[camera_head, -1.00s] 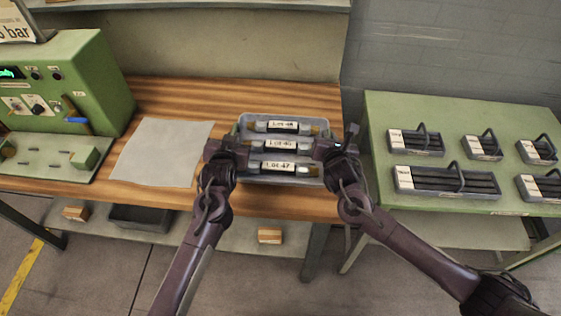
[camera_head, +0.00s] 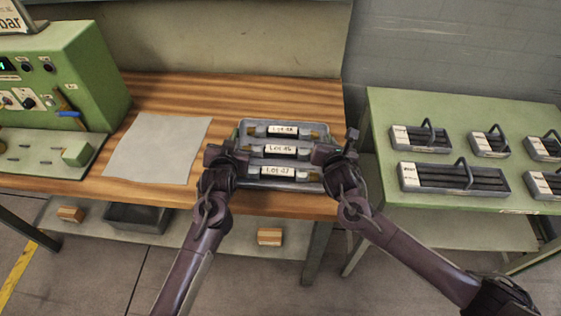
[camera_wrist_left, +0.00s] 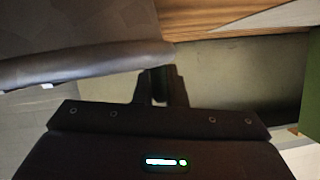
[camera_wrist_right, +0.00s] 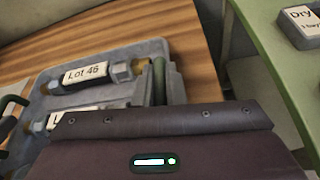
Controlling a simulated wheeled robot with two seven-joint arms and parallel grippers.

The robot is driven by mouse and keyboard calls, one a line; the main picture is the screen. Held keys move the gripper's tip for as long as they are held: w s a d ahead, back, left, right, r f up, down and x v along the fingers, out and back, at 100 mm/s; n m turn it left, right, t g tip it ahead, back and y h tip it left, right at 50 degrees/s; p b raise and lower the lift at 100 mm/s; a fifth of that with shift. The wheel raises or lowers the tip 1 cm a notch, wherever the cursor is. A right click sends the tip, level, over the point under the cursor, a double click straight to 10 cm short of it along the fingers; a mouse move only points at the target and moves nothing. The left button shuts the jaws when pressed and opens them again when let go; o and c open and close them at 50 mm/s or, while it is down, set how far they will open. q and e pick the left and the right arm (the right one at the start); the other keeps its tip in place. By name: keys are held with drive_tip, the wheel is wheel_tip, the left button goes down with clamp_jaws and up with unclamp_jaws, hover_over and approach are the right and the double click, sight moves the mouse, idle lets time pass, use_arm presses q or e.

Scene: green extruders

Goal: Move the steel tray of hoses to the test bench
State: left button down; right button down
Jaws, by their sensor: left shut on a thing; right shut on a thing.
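The grey steel tray (camera_head: 288,122) is at the middle of the head view, over the front part of the wooden bench (camera_head: 180,94). Whether it rests on the bench or hangs just above it, I cannot tell. Several lot-labelled hoses (camera_head: 283,150) lie across it in rows. My left gripper (camera_head: 236,158) is shut on the tray's left side. My right gripper (camera_head: 334,156) is shut on its right side. The right wrist view shows the tray's corner (camera_wrist_right: 110,52) and a hose labelled Lot 46 (camera_wrist_right: 85,75). The left wrist view shows little of the tray.
A green test machine (camera_head: 60,80) and a blank grey sheet (camera_head: 158,148) are left of the tray on the bench. A green table (camera_head: 400,105) at the right bears several handled trays (camera_head: 450,178) of dark rods. A lower shelf holds a grey bin (camera_head: 140,217) and wooden blocks (camera_head: 270,236).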

use_arm(q)
drive_tip(key=c, duration=1.9)
unclamp_jaws()
drive_tip(key=shift+a+f, duration=0.2)
drive_tip(key=shift+f, duration=0.1)
use_arm(e)
drive_tip(key=c, duration=1.9)
unclamp_jaws()
drive_tip(key=shift+d+f, duration=0.15)
drive_tip(key=shift+f, duration=0.05)
use_arm(q)
drive_tip(key=o, duration=0.4)
drive_tip(key=shift+d+r, duration=0.15)
use_arm(e)
drive_tip(key=o, duration=0.4)
drive_tip(key=shift+s+r, duration=0.1)
use_arm(q)
drive_tip(key=v, duration=1.2)
use_arm(e)
drive_tip(key=v, duration=1.2)
